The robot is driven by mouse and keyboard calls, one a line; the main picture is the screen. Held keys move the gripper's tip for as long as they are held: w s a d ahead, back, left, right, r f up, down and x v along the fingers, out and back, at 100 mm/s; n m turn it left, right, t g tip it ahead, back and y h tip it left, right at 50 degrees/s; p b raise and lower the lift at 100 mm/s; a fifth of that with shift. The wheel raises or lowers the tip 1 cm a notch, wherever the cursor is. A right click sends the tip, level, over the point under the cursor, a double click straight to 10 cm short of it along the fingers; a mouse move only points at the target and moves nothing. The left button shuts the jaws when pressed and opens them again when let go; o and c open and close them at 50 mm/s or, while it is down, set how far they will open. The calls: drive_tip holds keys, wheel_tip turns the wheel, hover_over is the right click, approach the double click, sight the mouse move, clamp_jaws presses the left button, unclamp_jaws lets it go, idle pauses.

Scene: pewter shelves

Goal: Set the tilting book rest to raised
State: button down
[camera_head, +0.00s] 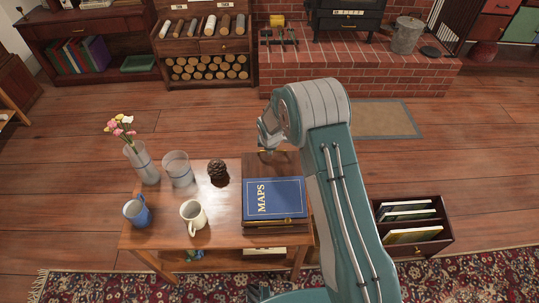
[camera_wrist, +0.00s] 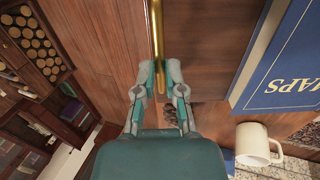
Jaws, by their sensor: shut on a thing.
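A dark wooden board (camera_head: 256,166), which appears to be the book rest, lies at the back right of the low table, behind a thick blue book marked MAPS (camera_head: 274,198). In the wrist view the board (camera_wrist: 205,45) has a brass bar (camera_wrist: 156,30) along one edge, and the book (camera_wrist: 290,65) lies beside it. My gripper (camera_head: 268,150) is at the board's far edge. In the wrist view its fingertips (camera_wrist: 161,78) are closed around the brass bar. The board's exact tilt is hard to tell, and my arm hides its right side.
The table (camera_head: 160,240) also bears a flower vase (camera_head: 141,162), a clear glass (camera_head: 178,169), a pine cone (camera_head: 217,172), a blue mug (camera_head: 137,212) and a cream mug (camera_head: 193,215). A book crate (camera_head: 415,235) stands on the floor at right. Floor behind the table is clear.

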drive_tip(key=s+r, duration=0.5)
drive_tip(key=s, duration=0.1)
drive_tip(key=shift+r, duration=0.35)
drive_tip(key=shift+s+r, duration=0.1)
idle(0.4)
drive_tip(key=c, duration=0.7)
unclamp_jaws()
drive_tip(key=shift+a+r, duration=0.1)
drive_tip(key=shift+w+r, duration=0.1)
drive_tip(key=shift+w, duration=0.1)
drive_tip(key=shift+r, duration=0.1)
drive_tip(key=v, duration=1.1)
drive_tip(key=shift+r, duration=0.3)
